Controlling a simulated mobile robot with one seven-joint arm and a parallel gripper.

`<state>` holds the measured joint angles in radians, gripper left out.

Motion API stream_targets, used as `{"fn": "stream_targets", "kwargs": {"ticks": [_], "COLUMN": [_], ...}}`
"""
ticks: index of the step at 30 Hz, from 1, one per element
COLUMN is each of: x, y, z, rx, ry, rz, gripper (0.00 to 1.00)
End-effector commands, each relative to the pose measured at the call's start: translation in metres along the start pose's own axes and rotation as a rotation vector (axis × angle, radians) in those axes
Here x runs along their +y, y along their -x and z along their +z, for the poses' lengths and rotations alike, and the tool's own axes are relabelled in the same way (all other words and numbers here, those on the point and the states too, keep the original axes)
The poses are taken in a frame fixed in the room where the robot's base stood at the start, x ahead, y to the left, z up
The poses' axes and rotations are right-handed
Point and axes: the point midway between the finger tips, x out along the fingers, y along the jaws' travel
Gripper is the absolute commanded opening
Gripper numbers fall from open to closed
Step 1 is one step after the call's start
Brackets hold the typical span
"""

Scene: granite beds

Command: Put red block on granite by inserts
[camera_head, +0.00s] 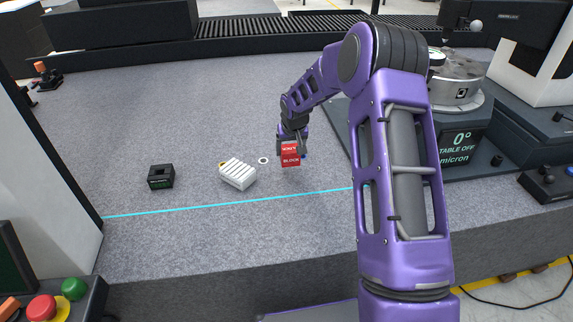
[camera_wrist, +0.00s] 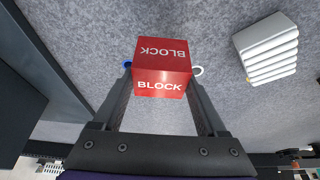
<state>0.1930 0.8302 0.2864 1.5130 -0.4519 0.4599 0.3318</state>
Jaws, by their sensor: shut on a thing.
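The red block (camera_head: 291,158), lettered "BLOCK", is between the fingers of my gripper (camera_head: 292,140) over the grey granite (camera_head: 150,100). In the wrist view the red block (camera_wrist: 162,62) sits at the fingertips of my gripper (camera_wrist: 160,78), which is shut on it. I cannot tell whether its underside touches the granite. A white ribbed case (camera_head: 238,173), probably the inserts, lies on the granite left of the block. The ribbed case also shows at the upper right of the wrist view (camera_wrist: 268,48).
A small white ring (camera_head: 263,160) lies between the case and block. A blue one (camera_wrist: 127,65) is on the block's other side. A black slotted box (camera_head: 161,176) stands farther left. A cyan line (camera_head: 200,206) crosses the front. A round-table instrument (camera_head: 455,85) stands right.

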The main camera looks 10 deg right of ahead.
Motion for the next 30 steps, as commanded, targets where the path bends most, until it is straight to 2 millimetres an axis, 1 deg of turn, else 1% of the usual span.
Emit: {"fn": "stream_targets", "kwargs": {"ticks": [1, 5, 9, 12, 19, 23, 24, 26, 27, 28, 30], "x": [0.000, -0.001, -0.001, -0.001, 0.000, 0.000, 0.000, 0.000, 0.000, 0.000, 0.000], "y": [-0.007, -0.017, -0.036, -0.044, -0.044, -0.049, -0.048, -0.048, -0.048, -0.048, -0.048], "z": [0.002, 0.006, 0.014, 0.018, 0.017, 0.019, 0.020, 0.020, 0.020, 0.020, 0.020], "rx": [0.001, 0.003, 0.001, 0.003, 0.004, 0.004, 0.001, 0.001, 0.001, 0.001, 0.001], "ry": [0.001, 0.000, 0.001, 0.000, 0.000, 0.000, 0.000, 0.000, 0.000, 0.000, 0.000], "rz": [0.000, 0.000, 0.000, 0.000, 0.000, 0.000, 0.000, 0.000, 0.000, 0.000, 0.000], "gripper": [0.00, 0.00, 0.00, 0.00, 0.00, 0.00, 0.80, 0.91, 0.98, 1.00, 1.00]}}
